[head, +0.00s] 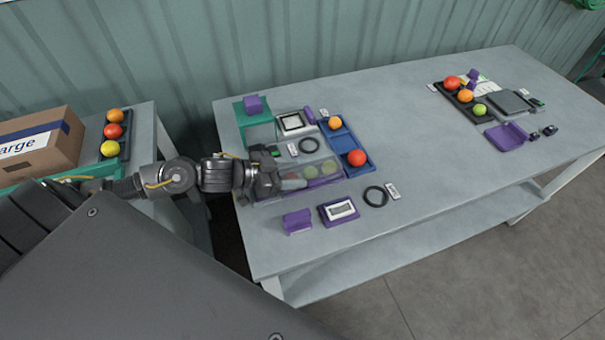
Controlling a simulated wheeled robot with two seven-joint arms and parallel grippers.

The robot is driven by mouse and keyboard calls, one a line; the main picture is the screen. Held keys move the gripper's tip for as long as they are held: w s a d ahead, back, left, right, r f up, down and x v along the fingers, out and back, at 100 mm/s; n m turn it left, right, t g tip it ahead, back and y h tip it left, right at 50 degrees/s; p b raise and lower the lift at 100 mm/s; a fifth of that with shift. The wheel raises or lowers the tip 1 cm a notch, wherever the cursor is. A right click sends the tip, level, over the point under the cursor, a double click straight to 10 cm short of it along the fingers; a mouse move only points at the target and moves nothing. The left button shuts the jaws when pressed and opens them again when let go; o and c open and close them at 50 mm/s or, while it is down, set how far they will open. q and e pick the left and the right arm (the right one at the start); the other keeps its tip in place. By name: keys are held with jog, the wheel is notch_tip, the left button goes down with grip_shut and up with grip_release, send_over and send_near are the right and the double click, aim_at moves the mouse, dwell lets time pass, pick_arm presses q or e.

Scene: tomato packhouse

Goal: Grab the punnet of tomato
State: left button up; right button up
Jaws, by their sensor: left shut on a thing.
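My left gripper (282,181) reaches in from the left and is shut on the left end of the punnet. The fingers and that end of the punnet partly hide each other, so the exact grip is hard to see. I cannot tell whether the punnet is touching the table. My right gripper is not in view.
A blue tray (341,144) with an orange and a red tomato stands right behind the punnet. A cardboard box (42,141) is on the left table. The main table's middle is clear.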

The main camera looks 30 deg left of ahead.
pick_arm(q)
jog(key=shift+r, duration=0.1)
jog(key=shift+r, duration=0.95)
jog(key=s+d+r+p, duration=0.5)
jog(key=s+r+p, duration=0.4)
jog(key=s+r, duration=0.2)
jog(key=shift+s, duration=1)
jog(key=shift+d, duration=0.1)
